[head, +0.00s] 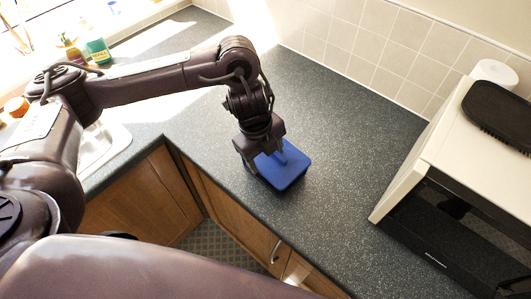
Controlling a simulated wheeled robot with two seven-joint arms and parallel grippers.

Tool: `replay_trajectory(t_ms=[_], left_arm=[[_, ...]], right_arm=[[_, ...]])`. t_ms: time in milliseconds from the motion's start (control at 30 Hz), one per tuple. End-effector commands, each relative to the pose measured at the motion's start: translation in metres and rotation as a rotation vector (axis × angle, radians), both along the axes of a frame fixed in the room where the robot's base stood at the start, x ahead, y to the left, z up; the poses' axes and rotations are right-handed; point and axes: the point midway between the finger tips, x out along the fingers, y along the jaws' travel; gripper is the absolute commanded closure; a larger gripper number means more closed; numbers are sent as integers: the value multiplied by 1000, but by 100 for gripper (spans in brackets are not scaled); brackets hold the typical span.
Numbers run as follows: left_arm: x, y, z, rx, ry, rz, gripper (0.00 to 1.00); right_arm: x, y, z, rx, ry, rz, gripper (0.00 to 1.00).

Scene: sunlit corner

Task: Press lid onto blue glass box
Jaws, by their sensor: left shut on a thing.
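A square blue lid (289,171) with rounded corners lies level over the grey worktop, near its front edge. My left gripper (266,156) points down over the lid's far left part and is shut on it. The fingers and wrist cover that side of the lid. The blue glass box is beneath the lid or hidden by it; I cannot tell its walls apart from the lid, nor whether the lid is fully seated. My right gripper is not in view.
A sink (103,150) and bottles (95,43) are at the left. Tiled wall (350,40) runs behind. The worktop (350,150) between box and microwave is clear.

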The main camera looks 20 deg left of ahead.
Motion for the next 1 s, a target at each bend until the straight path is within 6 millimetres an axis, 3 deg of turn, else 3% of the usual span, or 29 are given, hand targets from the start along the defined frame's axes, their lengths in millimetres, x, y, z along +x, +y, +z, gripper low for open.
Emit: replay_trajectory(t_ms=[400, 433, 600, 800, 900, 1000], left_arm=[[0, 0, -1, 0, 0, 0, 60], [0, 0, -1, 0, 0, -1, 34], [0, 0, -1, 0, 0, 0, 12], [0, 0, -1, 0, 0, 0, 11], [0, 0, -1, 0, 0, 0, 0], [0, 0, -1, 0, 0, 0, 0]], right_arm=[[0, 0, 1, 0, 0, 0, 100], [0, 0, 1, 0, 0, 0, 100], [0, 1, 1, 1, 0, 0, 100], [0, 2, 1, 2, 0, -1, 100], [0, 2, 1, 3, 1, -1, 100], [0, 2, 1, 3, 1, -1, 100]])
